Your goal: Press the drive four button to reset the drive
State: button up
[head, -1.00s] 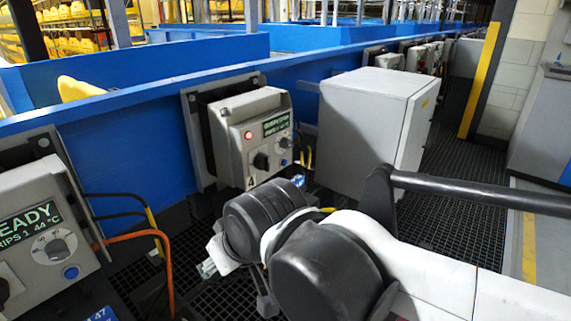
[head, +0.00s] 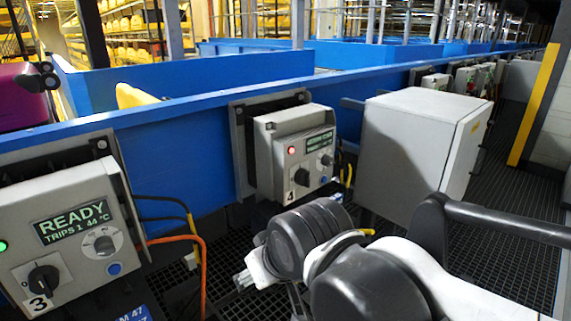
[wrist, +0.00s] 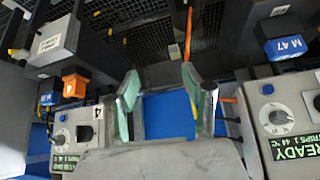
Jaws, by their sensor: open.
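The drive four box (head: 266,155) is a grey unit marked 4 on the blue conveyor side in the head view. It has a lit red lamp (head: 291,151), a green text display, a grey knob, a black rotary switch (head: 301,177) and a small blue button (head: 324,180). In the wrist view, which looks upside down, the drive four panel (wrist: 88,122) is at the left with its blue button (wrist: 62,118). My gripper (wrist: 160,88) is open and empty, between the drive four and drive three boxes, touching neither button.
The drive three box (head: 70,235) at the left shows READY and a green lamp. A pale cabinet (head: 418,140) stands right of drive four. An orange cable (head: 204,265) and black cables hang between the boxes. Dark grating (head: 520,225) covers the floor.

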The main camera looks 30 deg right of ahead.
grip_shut()
dwell(1.3)
